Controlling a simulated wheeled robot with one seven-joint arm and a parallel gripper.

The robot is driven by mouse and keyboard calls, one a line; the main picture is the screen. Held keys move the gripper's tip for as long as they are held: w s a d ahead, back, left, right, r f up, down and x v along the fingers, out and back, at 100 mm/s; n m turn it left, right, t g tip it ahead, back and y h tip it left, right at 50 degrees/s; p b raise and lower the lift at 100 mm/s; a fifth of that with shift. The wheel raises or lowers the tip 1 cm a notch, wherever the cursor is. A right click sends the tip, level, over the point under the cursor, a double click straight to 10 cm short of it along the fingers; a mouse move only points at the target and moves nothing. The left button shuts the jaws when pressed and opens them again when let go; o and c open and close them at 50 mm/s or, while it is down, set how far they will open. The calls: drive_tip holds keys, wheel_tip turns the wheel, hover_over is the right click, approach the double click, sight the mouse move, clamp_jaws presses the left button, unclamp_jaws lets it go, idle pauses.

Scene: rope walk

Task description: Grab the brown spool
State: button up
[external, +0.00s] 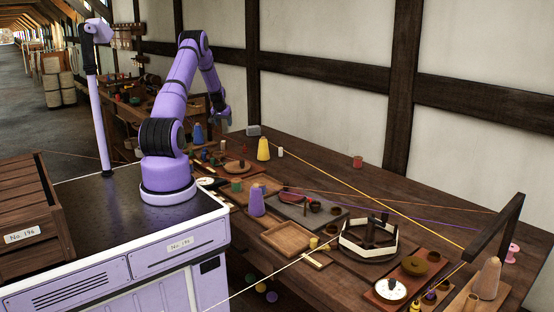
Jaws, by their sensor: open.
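My gripper (222,117) is at the end of the lilac arm, pointing down above the far left part of the workbench (340,170). It is open, with nothing seen between its jaws. Which thing is the brown spool is hard to tell at this size. A tan-brown cone (487,278) stands at the near right end of the bench on a wooden board. A small brown piece (470,301) stands just left of it. Small brown pots or spools (315,206) stand near the dark tray (297,213). All of these are well away from my gripper.
A yellow cone (263,149), a purple cone (257,202) and a blue cone (198,133) stand upright. A white-banded round frame (368,240) is right of an empty wooden tray (286,237). Taut cords cross the bench to a dark post frame (495,228). The bench's back strip is mostly clear.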

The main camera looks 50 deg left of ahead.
sight(224, 142)
drive_tip(key=a+f, duration=0.1)
drive_tip(key=f, duration=0.1)
drive_tip(key=a+f, duration=0.1)
drive_tip(key=f, duration=0.2)
drive_tip(key=a+f, duration=0.1)
drive_tip(key=f, duration=0.2)
drive_tip(key=shift+w+a, duration=0.15)
drive_tip(key=shift+a, duration=0.15)
drive_tip(key=shift+d+x, duration=0.15)
drive_tip(key=shift+x, duration=1.3)
drive_tip(key=shift+d+x, duration=0.15)
drive_tip(key=shift+x, duration=1.3)
drive_tip(key=shift+f, duration=0.1)
drive_tip(key=c, duration=1)
